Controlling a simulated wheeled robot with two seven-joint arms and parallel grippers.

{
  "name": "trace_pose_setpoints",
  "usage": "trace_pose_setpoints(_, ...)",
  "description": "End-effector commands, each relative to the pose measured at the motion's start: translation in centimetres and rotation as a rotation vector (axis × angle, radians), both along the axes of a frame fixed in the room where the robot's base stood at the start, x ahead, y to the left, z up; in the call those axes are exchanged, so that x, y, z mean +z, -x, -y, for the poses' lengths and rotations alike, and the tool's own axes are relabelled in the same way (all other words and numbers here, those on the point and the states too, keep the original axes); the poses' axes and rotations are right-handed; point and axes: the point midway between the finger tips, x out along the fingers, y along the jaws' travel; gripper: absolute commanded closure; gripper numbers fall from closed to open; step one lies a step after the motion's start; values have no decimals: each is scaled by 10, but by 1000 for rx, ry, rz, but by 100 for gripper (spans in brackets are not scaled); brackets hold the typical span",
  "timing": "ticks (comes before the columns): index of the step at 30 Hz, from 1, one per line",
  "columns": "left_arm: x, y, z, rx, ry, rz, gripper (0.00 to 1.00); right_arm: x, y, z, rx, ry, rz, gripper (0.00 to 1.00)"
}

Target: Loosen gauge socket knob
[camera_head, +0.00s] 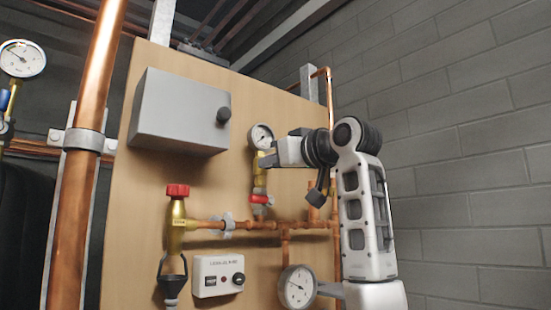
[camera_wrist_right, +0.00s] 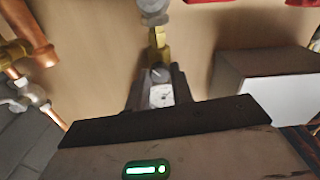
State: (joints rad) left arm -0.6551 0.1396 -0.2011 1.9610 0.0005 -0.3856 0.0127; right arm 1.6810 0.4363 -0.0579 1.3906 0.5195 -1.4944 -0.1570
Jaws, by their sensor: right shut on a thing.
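A small round gauge (camera_head: 261,137) with a white face stands on the brass gauge fitting (camera_head: 260,182) on the wooden panel. My right gripper (camera_head: 266,161) reaches in from the right and is shut on the gauge socket knob, just below the gauge. Its fingers hide most of the knob. In the right wrist view, the two dark fingers of my right gripper (camera_wrist_right: 161,92) close around the gauge and its socket, with the brass fitting (camera_wrist_right: 157,48) running on beyond the fingertips. My left gripper is not in view.
A red-handled valve (camera_head: 260,199) sits just below the fitting. A grey box (camera_head: 178,112) is up to the left. Copper pipe (camera_head: 270,225) crosses below, with another gauge (camera_head: 297,287) at the bottom. A brick wall (camera_head: 470,120) stands at the right.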

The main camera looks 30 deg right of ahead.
Motion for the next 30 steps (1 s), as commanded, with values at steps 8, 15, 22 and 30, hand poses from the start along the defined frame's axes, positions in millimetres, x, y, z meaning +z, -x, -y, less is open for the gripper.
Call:
trace_pose_setpoints(8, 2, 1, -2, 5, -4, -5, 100, -2, -1, 0, 1, 245, 9, 100)
trace_pose_setpoints(15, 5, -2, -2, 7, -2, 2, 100, -3, -1, 1, 0, 398, 21, 100)
trace_pose_setpoints(22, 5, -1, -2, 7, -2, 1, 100, -3, -1, 0, 2, 479, 28, 100)
trace_pose_setpoints(30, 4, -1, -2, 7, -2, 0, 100, -3, -1, 0, 2, 509, 30, 100)
